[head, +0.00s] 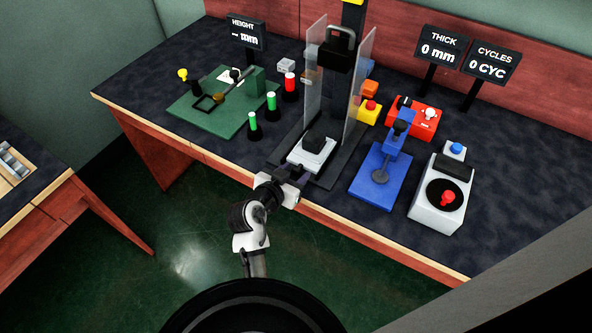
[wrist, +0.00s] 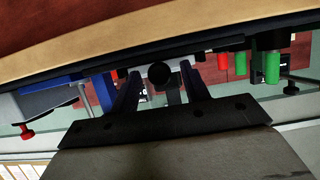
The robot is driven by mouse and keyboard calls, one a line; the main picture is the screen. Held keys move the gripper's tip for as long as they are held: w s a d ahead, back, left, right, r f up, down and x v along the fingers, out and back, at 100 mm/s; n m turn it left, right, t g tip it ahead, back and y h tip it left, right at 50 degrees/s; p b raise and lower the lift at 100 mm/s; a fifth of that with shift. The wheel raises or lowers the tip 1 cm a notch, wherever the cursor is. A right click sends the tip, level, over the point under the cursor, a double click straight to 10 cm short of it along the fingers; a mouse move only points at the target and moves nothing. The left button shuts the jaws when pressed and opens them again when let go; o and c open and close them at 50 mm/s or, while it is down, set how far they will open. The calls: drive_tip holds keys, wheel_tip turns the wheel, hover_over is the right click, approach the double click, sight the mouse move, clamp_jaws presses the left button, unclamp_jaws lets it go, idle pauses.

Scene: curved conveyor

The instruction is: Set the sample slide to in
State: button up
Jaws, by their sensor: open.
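The sample slide appears to be the pale plate (head: 306,158) with a black block on it, at the front of the press between two clear shields. My gripper (head: 291,174) is at the table's front edge, just in front of the plate. In the wrist view my gripper (wrist: 160,70) is open, with one dark finger on each side of a round black knob (wrist: 159,75). The knob seems to belong to the slide. Gaps show between it and both fingers. In the head view my gripper hides the knob.
The clear shields (head: 316,68) stand close on both sides of the press. A blue hand press (head: 377,186) and a grey box with a red knob (head: 440,215) are to the right. Green-topped posts (head: 253,124) and a green board (head: 205,118) are to the left.

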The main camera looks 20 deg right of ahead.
sight(310, 153)
drive_tip(key=shift+c, duration=0.3)
clamp_jaws()
drive_tip(key=w+d, duration=0.1)
drive_tip(key=d, duration=0.1)
drive_tip(key=w+d, duration=0.1)
drive_tip(key=w, duration=0.1)
drive_tip(key=w+d, duration=0.1)
drive_tip(key=d, duration=0.1)
drive_tip(key=shift+w+d+b, duration=0.25)
drive_tip(key=shift+d+b, duration=0.1)
drive_tip(key=shift+b, duration=0.05)
drive_tip(key=shift+o, duration=0.3)
unclamp_jaws()
drive_tip(key=shift+s+a, duration=0.1)
drive_tip(key=b+v, duration=0.2)
drive_tip(key=v, duration=1.1)
drive_tip(key=shift+s+a+b, duration=0.2)
drive_tip(key=shift+b, duration=0.15)
drive_tip(key=shift+r, duration=0.1)
